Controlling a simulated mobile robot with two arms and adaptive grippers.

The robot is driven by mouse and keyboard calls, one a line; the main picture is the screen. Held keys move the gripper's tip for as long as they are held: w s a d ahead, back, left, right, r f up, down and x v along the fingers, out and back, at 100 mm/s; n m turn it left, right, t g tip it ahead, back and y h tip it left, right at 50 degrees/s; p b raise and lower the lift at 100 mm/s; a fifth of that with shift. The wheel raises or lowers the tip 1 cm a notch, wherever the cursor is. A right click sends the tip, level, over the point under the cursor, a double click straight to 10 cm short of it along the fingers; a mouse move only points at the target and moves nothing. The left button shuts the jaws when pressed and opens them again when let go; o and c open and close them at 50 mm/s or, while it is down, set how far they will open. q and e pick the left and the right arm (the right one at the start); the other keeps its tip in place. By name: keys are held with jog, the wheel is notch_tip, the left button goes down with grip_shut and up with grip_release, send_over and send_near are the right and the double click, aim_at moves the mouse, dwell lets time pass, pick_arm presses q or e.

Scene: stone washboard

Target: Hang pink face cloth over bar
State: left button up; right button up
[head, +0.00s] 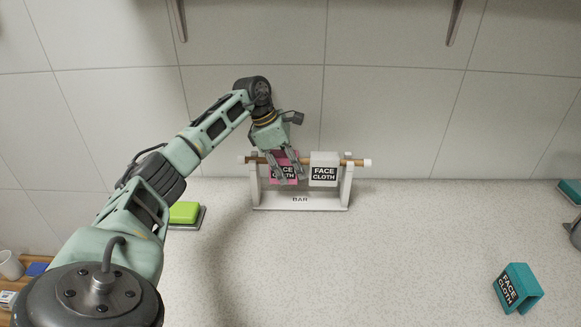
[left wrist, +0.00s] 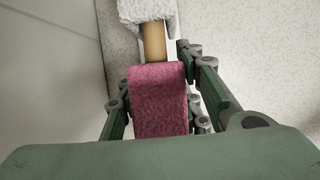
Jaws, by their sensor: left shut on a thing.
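The pink face cloth (head: 290,181) is at the left part of the wooden bar (head: 346,160), draped over it, with its label facing front. My left gripper (head: 288,178) reaches down from above, its fingers on both sides of the cloth and partly covering the label. In the left wrist view the cloth (left wrist: 159,95) lies between the two fingers (left wrist: 165,115), folded over the bar (left wrist: 154,42). The bar rests on a white stand (head: 300,201) marked BAR. My right gripper is not in view.
A white face cloth (head: 324,170) hangs on the bar to the right of the pink one. A teal face cloth (head: 516,288) stands folded on the counter at front right. A green block (head: 184,212) sits on a tray at left. The tiled wall is close behind the bar.

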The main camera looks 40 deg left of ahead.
pick_arm(q)
jog(key=o, duration=1.3)
jog(key=shift+r, duration=0.1)
jog(key=v, duration=1.2)
jog(key=shift+d, duration=0.1)
